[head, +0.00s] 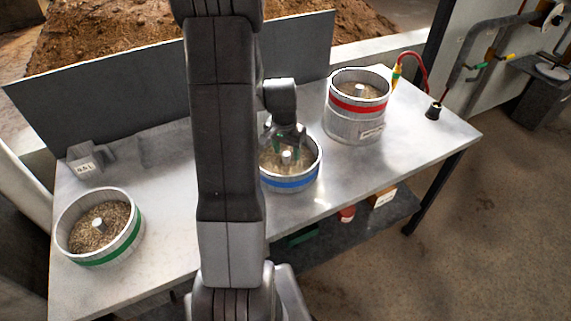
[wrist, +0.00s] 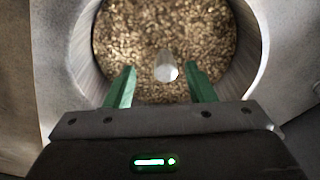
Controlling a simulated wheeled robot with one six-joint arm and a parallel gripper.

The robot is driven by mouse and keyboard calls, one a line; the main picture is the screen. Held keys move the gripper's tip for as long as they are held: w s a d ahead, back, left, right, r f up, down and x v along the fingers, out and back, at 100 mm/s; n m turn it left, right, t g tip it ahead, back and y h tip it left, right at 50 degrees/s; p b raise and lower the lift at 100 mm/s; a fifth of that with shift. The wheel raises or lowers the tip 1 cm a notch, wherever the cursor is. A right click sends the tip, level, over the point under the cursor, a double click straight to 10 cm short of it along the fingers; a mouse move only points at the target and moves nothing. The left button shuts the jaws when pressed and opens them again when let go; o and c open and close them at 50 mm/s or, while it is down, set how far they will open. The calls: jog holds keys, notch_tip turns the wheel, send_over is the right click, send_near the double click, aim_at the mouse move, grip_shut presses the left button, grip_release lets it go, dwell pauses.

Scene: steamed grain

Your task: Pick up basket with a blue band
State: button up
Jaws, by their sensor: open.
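The basket with a blue band (head: 292,183) stands on the metal table, partly hidden behind my arm. It holds grain and has a short central post. My gripper (head: 286,140) is over this basket, pointing down. In the wrist view, the basket's grain (wrist: 130,35) fills the upper middle, and the light post (wrist: 166,66) stands at its centre. The green fingers of my gripper (wrist: 160,88) are apart, one on each side in front of the post. The post looks free between or just beyond the fingertips; I cannot tell the exact depth.
A basket with a green band (head: 124,249) stands at the table's left front. A taller container with a red band (head: 352,105) stands close behind and right of the blue one. The table's right end (head: 430,140) is mostly clear.

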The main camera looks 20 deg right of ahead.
aim_at(286, 153)
jog(key=shift+w+d+f+p, duration=0.1)
jog(key=shift+w+f+p, duration=0.15)
jog(key=shift+f, duration=0.65)
jog(key=shift+w+d+f+p, duration=0.1)
jog(key=shift+w+f+p, duration=0.1)
jog(key=shift+f, duration=0.75)
jog(key=shift+w+d+f+p, duration=0.1)
jog(key=shift+w+f+p, duration=0.15)
jog(key=shift+f, duration=0.65)
grip_shut()
